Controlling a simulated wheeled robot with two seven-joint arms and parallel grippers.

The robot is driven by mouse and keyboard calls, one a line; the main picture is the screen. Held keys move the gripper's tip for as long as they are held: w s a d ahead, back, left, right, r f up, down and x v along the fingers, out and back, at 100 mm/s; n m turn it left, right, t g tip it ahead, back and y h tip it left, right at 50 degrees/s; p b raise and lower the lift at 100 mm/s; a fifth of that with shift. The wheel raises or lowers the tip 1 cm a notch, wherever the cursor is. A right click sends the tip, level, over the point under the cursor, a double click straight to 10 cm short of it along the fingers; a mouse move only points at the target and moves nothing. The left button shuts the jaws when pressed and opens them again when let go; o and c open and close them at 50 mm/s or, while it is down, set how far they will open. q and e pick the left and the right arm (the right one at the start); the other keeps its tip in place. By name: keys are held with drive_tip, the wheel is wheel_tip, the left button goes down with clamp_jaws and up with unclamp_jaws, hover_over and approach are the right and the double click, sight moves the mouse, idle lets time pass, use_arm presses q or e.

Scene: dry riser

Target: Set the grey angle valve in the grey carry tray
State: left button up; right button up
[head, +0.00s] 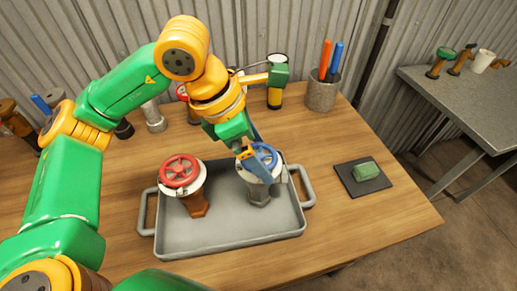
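The grey carry tray (228,229) lies on the wooden table, with a handle at each side. The grey angle valve (259,194), with a pale top and blue handwheel, is upright in the tray's right half. A brown valve with a red handwheel (181,171) stands in the left half. My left gripper (257,158) reaches down from above at the blue handwheel. Its fingers overlap the wheel, so I cannot tell whether they are closed on it. Whether the valve's base rests on the tray floor is hard to tell. My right gripper is not in view.
A pen cup (321,94) with orange and blue handles stands at the back. A dark pad (362,179) with a green block (366,169) lies right of the tray. Several fittings stand behind my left arm. A grey side table (470,100) is at the far right.

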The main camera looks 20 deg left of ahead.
use_arm(q)
drive_tip(key=shift+r, duration=0.4)
drive_tip(key=p+v, duration=0.1)
drive_tip(key=v, duration=1)
drive_tip(key=shift+r, duration=0.25)
drive_tip(key=shift+a, duration=0.15)
